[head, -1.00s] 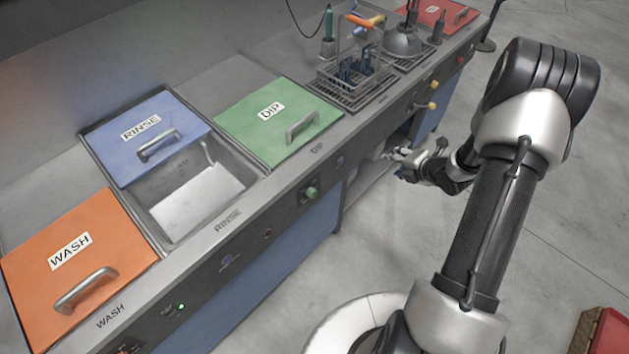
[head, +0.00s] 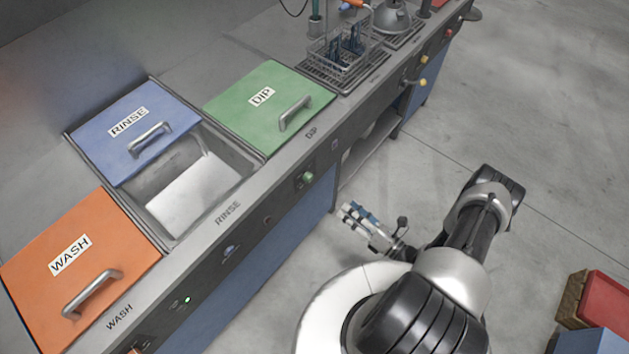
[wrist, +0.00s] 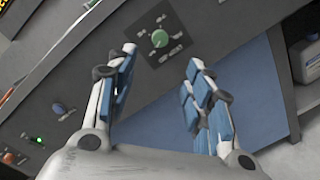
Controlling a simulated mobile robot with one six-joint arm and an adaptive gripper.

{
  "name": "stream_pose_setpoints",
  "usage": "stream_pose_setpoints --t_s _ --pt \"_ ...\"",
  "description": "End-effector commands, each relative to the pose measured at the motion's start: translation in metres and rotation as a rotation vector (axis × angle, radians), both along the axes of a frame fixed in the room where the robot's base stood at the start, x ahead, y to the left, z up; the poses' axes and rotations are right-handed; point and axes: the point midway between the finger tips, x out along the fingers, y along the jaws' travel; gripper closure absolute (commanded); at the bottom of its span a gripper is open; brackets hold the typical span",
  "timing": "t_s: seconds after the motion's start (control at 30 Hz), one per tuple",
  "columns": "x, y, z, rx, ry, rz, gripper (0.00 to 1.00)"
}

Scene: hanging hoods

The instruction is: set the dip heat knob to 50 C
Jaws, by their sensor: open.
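The dip heat knob appears to be the green knob (head: 308,177) on the front panel below the DIP lid (head: 270,105). In the wrist view the green knob (wrist: 159,38) sits on a dark square plate with small markings around it, too small to read. My gripper (head: 352,212) is open and empty, to the right of and lower than the knob in the head view, apart from the panel. In the wrist view my gripper (wrist: 160,68) has its two blue-padded fingers spread, with the knob seen beyond and between them.
The counter front carries other controls, including a blue knob (wrist: 59,108) and a lit green lamp (wrist: 39,140). Yellow knobs (head: 423,84) lie farther right. A white container (wrist: 305,60) stands on the open shelf. Red and blue boxes (head: 606,300) sit on the floor at right.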

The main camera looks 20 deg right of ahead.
Motion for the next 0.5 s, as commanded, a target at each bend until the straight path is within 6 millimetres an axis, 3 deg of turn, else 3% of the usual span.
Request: stream_pose_setpoints --t_s 0.5 --pt "0.085 0.055 -0.002 -0.002 0.001 0.008 0.53"
